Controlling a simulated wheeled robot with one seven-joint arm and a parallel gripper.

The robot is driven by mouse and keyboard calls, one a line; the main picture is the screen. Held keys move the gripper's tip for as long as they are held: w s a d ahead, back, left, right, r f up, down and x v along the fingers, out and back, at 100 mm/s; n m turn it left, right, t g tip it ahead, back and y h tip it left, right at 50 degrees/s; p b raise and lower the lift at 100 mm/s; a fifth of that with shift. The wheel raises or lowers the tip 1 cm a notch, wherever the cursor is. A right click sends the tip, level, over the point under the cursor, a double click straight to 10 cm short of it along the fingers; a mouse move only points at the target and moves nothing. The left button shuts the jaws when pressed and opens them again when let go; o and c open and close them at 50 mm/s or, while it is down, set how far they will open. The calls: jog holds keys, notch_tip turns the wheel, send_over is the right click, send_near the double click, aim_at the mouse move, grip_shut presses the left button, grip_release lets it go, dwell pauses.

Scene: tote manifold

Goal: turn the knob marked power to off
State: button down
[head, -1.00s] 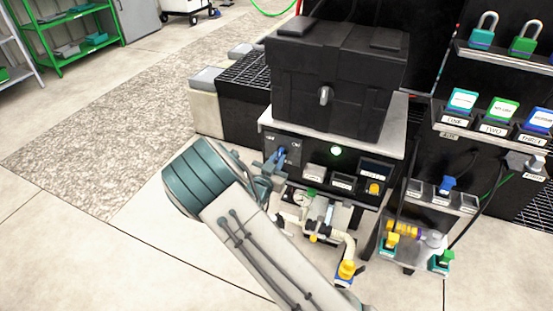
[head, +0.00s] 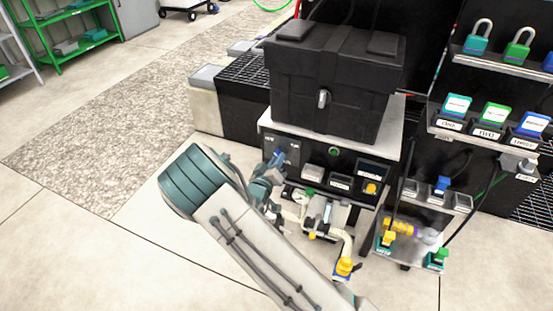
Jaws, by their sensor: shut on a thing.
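The power knob (head: 279,155) is a blue handle on the left of the black control panel, below the black lidded box. My gripper (head: 274,163) is at the knob, shut on it, coming from the lower left. The fingers and wrist hide part of the knob, and its own label cannot be read here. The knob's handle leans toward the left. A round indicator lamp (head: 334,152) to the right of the knob is dark green and unlit.
The black box (head: 330,85) with a grey latch stands on top of the panel. Pipes, a gauge (head: 301,197) and a yellow valve (head: 345,266) are below. Padlocks (head: 479,38) and tags stand on shelves at the right. The floor at the left is open.

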jog(key=shift+a+n, duration=0.1)
jog(key=shift+n, duration=0.5)
jog(key=c, duration=1.4)
grip_release()
jog(key=shift+c, duration=0.2)
jog(key=shift+s, duration=0.1)
jog(key=v, duration=1.3)
jog(key=shift+s+p, duration=0.35)
jog(key=shift+r, duration=0.1)
